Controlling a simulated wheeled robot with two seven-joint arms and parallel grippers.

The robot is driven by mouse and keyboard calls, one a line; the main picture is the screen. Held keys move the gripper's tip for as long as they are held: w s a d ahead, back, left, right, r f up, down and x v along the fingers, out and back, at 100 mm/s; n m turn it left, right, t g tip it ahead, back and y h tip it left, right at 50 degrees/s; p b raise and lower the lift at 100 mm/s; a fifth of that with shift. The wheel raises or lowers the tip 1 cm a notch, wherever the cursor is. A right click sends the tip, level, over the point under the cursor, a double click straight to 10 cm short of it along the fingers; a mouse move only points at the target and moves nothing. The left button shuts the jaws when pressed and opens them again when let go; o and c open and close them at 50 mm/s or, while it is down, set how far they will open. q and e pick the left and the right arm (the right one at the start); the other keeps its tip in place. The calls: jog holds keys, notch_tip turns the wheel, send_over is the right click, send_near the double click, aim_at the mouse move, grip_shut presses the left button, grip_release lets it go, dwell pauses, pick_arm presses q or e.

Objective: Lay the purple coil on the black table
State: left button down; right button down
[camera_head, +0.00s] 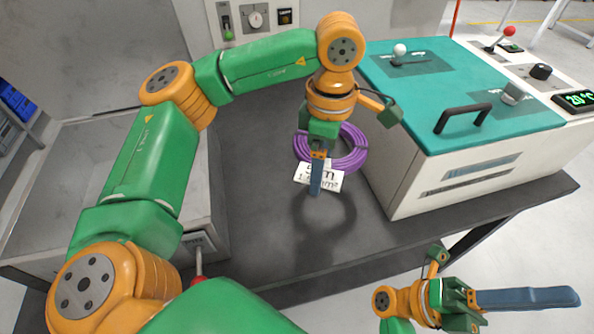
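The purple coil (352,158) is a ring of purple cable with a white printed label (327,183) at its near side. My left gripper (316,188) points down at the coil's near left side, its blue fingers in front of the ring and label. It looks shut on the coil; the finger tips' far side is hidden. A ring-shaped shadow lies on the black table (270,215) nearer than the coil, so the coil appears held above the top. My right gripper (570,297) is off the table's front edge at the lower right, pointing right; its fingers overlap in this view.
A white machine with a teal lid (440,85) and black handle (463,117) stands close right of the coil. The table's front middle is clear.

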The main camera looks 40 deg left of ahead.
pick_arm(q)
jog(key=w+f+n+b, duration=0.1)
jog(key=f+n, duration=0.2)
jog(key=f, duration=0.1)
jog(key=w+a+f+n+b, duration=0.1)
jog(key=f+n, duration=0.3)
jog(key=f, duration=0.1)
jog(key=w+f+n+b, duration=0.1)
jog(key=f+n+b, duration=0.1)
jog(key=f+n, duration=0.2)
jog(key=shift+a+f, duration=0.2)
jog(key=shift+f, duration=0.75)
grip_release()
jog(key=shift+f, duration=0.1)
jog(key=shift+r, duration=0.2)
notch_tip(320, 180, up, 12)
jog(key=shift+d+f+b, duration=0.1)
jog(key=shift+b, duration=0.35)
